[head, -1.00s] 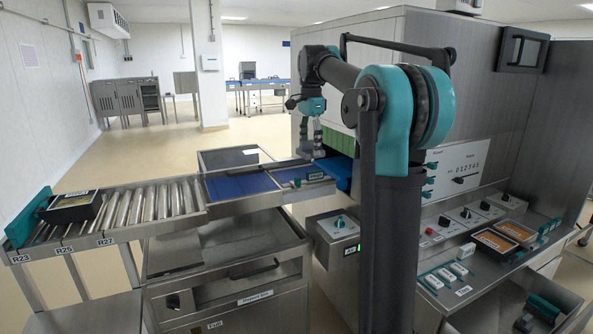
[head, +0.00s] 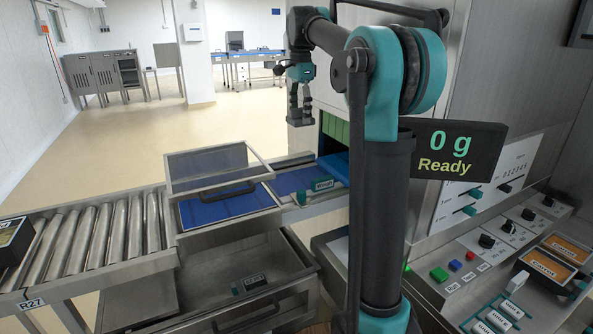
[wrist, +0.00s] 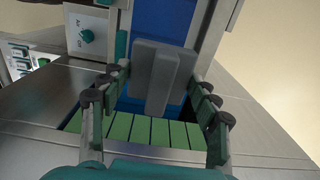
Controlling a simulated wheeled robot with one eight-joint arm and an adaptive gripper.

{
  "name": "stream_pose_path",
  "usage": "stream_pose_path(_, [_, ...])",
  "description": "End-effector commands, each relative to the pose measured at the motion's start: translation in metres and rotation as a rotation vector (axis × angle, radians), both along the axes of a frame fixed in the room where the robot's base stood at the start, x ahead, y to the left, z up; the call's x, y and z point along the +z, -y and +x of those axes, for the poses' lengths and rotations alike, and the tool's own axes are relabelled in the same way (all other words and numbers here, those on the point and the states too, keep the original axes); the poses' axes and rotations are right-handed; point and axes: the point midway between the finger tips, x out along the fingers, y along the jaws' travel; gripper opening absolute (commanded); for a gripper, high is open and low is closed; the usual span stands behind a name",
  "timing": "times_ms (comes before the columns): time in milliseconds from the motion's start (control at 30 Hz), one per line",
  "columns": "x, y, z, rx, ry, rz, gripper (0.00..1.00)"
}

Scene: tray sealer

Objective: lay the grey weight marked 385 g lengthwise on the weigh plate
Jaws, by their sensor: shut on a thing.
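My gripper (head: 300,100) is shut on a grey block (head: 299,119), held in the air above and behind the conveyor line in the head view. In the wrist view the grey block (wrist: 158,75) sits between the fingertips of my gripper (wrist: 160,85), with a raised bar along its face. No marking on it can be read, so I cannot tell whether it says 385 g. A display (head: 444,152) reads "0 g Ready". I cannot tell for certain which surface is the weigh plate.
A blue belt section (head: 228,207) has a clear framed lid (head: 212,166) over it, beside steel rollers (head: 95,240). Below is an open steel bin (head: 290,262). A tunnel opening with green strips (head: 335,129) lies right of my gripper. A control panel (head: 470,255) stands at right.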

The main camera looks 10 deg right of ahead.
Motion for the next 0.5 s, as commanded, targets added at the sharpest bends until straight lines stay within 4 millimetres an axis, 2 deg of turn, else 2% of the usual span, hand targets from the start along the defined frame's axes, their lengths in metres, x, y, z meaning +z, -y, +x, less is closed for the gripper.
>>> stream_pose_path(167, [-0.013, 0.0, 0.0, 0.0, 0.0, 0.0, 0.11])
stream_pose_path(500, [-0.092, 0.0, 0.0, 0.0, 0.0, 0.0, 0.11])
